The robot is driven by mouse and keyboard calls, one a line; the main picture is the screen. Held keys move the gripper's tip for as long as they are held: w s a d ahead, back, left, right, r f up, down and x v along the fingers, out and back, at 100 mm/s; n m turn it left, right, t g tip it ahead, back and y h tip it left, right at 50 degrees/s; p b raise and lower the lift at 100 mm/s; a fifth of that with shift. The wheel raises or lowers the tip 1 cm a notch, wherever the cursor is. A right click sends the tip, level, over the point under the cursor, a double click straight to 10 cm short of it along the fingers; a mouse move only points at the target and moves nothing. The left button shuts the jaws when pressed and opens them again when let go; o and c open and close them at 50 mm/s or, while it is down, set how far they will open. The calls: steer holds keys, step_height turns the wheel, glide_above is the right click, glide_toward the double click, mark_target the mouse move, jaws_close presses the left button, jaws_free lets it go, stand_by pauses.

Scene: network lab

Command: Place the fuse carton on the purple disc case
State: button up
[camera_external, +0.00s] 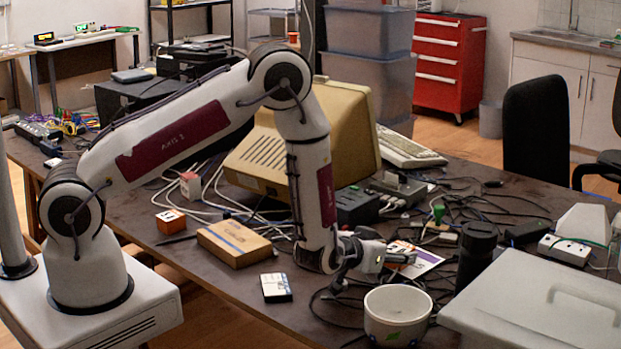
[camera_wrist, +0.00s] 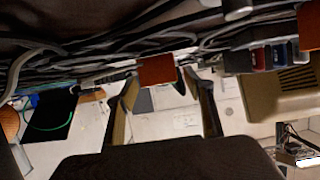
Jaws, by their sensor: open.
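A small orange box (camera_external: 170,221) with white marks on top, which looks like the fuse carton, stands on the table at the left in the external view. A flat white and purple piece (camera_external: 424,262), which looks like the purple disc case, lies right beside my gripper (camera_external: 398,258), partly hidden by it. My gripper is low over the table and points right. In the wrist view my fingers (camera_wrist: 165,100) are apart. An orange-brown block (camera_wrist: 156,69) shows between and beyond them; I cannot tell whether it is the orange box.
A brown carton (camera_external: 234,242) and a small black-and-white box (camera_external: 276,288) lie left of my gripper. A white pot (camera_external: 397,313), a black canister (camera_external: 475,255) and a grey lidded bin (camera_external: 545,305) stand nearby. The beige monitor (camera_external: 335,125) is behind. Cables clutter the table.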

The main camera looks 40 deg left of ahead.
steer(key=shift+v, duration=4.35)
steer(key=shift+w+a+r, duration=0.1)
steer(key=shift+w+r, duration=0.1)
steer(key=shift+r, duration=0.3)
steer(key=s+a+r+g+h, duration=0.1)
steer(key=s+a+r+g, duration=0.2)
steer(key=r, duration=0.7)
steer(key=s+a+r+g+h, duration=0.1)
steer(key=s+a+r+h, duration=0.15)
steer(key=a+r, duration=0.45)
steer(key=s+a+r+g+y, duration=0.1)
steer(key=s+a+r, duration=0.2)
steer(key=s, duration=0.5)
steer(key=s+a+r+g+y, duration=0.1)
steer(key=s+a+r, duration=0.2)
steer(key=s+a, duration=0.2)
steer(key=s+a+r+g+y, duration=0.1)
steer(key=s+a+r, duration=0.2)
steer(key=s, duration=0.9)
steer(key=shift+a+r+g, duration=0.3)
steer(key=shift+a+g, duration=0.1)
steer(key=shift+a, duration=0.5)
